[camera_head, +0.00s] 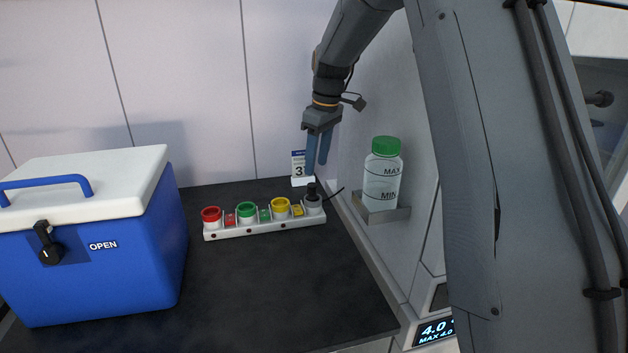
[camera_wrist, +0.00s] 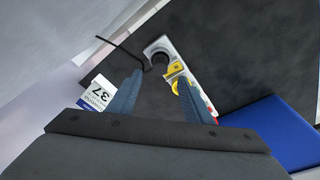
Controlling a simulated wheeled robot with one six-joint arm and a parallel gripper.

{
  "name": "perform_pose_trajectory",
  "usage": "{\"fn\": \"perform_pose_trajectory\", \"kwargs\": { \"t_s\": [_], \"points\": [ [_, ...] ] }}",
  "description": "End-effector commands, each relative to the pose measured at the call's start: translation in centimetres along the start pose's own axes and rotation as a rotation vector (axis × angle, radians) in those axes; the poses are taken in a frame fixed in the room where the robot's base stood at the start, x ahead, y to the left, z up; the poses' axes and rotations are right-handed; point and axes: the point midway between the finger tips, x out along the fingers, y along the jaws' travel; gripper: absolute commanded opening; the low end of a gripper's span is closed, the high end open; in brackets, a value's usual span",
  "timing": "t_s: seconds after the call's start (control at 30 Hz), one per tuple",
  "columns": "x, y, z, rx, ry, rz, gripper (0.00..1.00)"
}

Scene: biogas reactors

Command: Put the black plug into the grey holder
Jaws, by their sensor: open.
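The black plug (camera_head: 312,191) stands upright at the grey holder (camera_head: 314,208), the right end position of a white strip (camera_head: 262,227). Its lower end is hidden in the holder, and a thin black cable runs from it to the right. My gripper (camera_head: 317,168) is open and empty, pointing down just above the plug. In the wrist view, the plug (camera_wrist: 160,61) shows beyond and between the spread fingertips (camera_wrist: 160,78), apart from them. The grey holder (camera_wrist: 153,45) shows around the plug there.
The strip also has red (camera_head: 211,214), green (camera_head: 247,210) and yellow (camera_head: 281,206) round holders. A blue cooler (camera_head: 110,265) stands left. A sign (camera_head: 299,166) is behind the strip. A green-capped bottle (camera_head: 382,185) sits in a wall bracket at right. The dark worktop in front is clear.

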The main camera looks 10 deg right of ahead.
Motion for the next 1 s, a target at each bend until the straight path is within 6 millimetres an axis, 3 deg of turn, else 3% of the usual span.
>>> {"fn": "perform_pose_trajectory", "kwargs": {
  "t_s": [0.23, 0.73, 1.0],
  "points": [
    [-3.0, 0.1, 0.0, 0.000, 0.000, 0.001, 0.46],
    [-4.1, -0.1, 0.0, 0.000, 0.000, 0.000, 0.46],
    [-8.8, -1.0, 0.2, 0.000, 0.000, 0.000, 0.46]
  ]
}}
